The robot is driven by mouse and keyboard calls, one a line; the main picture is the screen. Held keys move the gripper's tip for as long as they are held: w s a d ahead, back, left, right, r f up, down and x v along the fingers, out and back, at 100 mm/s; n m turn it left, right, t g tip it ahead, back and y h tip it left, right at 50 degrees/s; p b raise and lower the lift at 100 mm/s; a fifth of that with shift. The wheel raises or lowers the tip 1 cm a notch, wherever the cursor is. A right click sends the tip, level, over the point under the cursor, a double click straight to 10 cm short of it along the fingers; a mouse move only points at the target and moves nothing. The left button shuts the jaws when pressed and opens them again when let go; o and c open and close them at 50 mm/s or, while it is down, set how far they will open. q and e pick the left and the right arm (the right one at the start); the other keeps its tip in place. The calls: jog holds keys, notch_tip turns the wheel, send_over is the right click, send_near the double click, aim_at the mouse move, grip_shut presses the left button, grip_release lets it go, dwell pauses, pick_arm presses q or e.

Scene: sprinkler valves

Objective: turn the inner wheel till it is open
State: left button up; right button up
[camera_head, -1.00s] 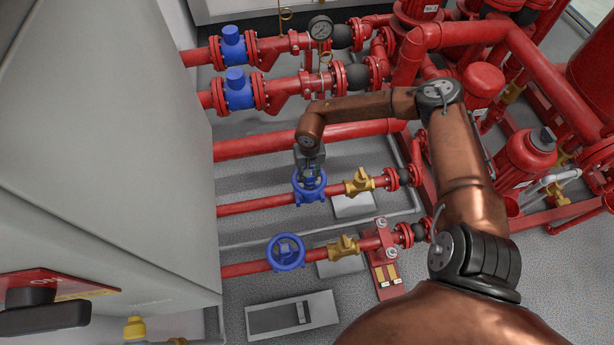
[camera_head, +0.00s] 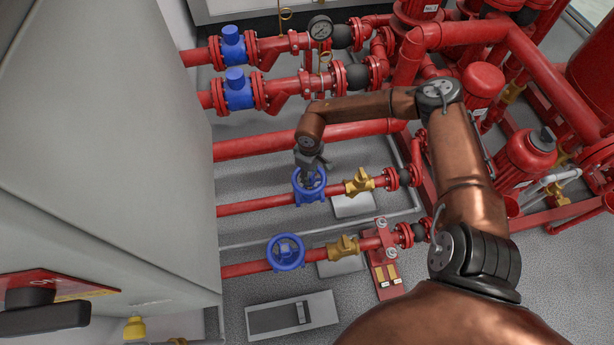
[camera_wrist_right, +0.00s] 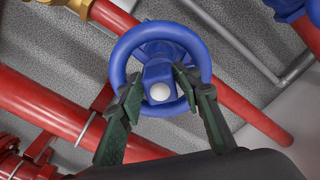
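The inner wheel (camera_head: 297,198) is a blue handwheel on the farther of two thin red pipes in the head view. My right gripper (camera_head: 310,173) reaches down to it from above. In the right wrist view the wheel (camera_wrist_right: 118,58) is a blue ring around a square hub with a pale round end. There my right gripper (camera_wrist_right: 157,80) has its two dark fingers apart, one on each side of the hub. The right fingertip is close to the hub, and a gap shows by the left one. Contact is unclear. My left gripper is not in view.
A second blue handwheel (camera_head: 286,252) sits on the nearer red pipe. Brass valves (camera_head: 358,182) are right of the wheels. A grey cabinet (camera_head: 100,150) with a dark handle (camera_head: 45,314) fills the left. Thicker red pipes with blue-capped valves (camera_head: 238,92) run behind.

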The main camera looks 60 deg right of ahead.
jog(key=shift+o, duration=1.3)
jog(key=shift+w+f, duration=0.15)
jog(key=shift+f, duration=0.1)
jog(key=shift+r, duration=0.15)
